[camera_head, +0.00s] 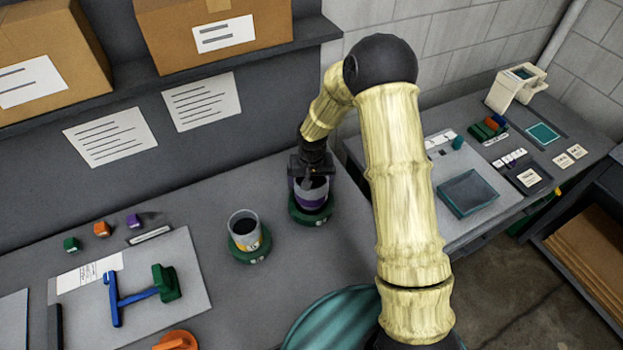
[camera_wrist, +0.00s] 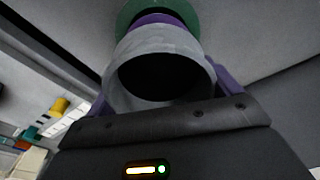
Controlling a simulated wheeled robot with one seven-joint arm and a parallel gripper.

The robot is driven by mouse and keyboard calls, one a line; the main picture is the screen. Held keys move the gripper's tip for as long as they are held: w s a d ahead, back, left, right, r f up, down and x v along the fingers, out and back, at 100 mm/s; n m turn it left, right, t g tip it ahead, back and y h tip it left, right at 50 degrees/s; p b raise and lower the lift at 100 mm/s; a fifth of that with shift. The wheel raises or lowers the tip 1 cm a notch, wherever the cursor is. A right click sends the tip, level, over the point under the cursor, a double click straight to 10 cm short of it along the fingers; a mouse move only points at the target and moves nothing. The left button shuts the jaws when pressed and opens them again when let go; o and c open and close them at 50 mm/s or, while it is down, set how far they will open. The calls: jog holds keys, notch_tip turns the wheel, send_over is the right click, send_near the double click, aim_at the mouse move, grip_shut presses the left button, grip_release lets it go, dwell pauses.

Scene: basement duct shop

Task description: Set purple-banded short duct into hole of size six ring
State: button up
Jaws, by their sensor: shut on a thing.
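The purple-banded short duct (camera_head: 312,198) is a grey open cylinder with a purple band, upright in the head view. My gripper (camera_head: 311,180) is shut on its upper part from above. The duct's lower end is at a green ring (camera_head: 309,217) on the bench; whether it sits fully down in the hole is hard to tell. In the wrist view the duct's grey wall (camera_wrist: 190,93) and dark opening face the camera, with purple band and green ring (camera_wrist: 128,12) beyond. The ring's size mark is not readable.
A yellow-banded grey duct (camera_head: 243,224) stands in another green ring (camera_head: 259,257) to the left, close by. A board (camera_head: 192,268) with a blue and green tool lies further left. The bench (camera_head: 215,190) behind is clear. A shelf (camera_head: 318,30) with boxes overhangs the back.

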aim_at(312, 188)
jog(key=shift+f+b, duration=1.2)
jog(key=shift+f, duration=0.25)
jog(key=o, duration=1.3)
jog(key=shift+c, duration=0.2)
jog(key=shift+r, duration=0.1)
notch_tip(312, 188, up, 17)
jog(key=s+b, duration=0.2)
jog(key=shift+b, duration=0.3)
jog(key=shift+s, duration=0.1)
jog(key=s+d, duration=0.5)
jog(key=s, duration=0.4)
jog(key=s+d+f+t, duration=0.1)
jog(key=s+d, duration=0.5)
jog(key=s, duration=0.3)
jog(key=shift+d, duration=0.15)
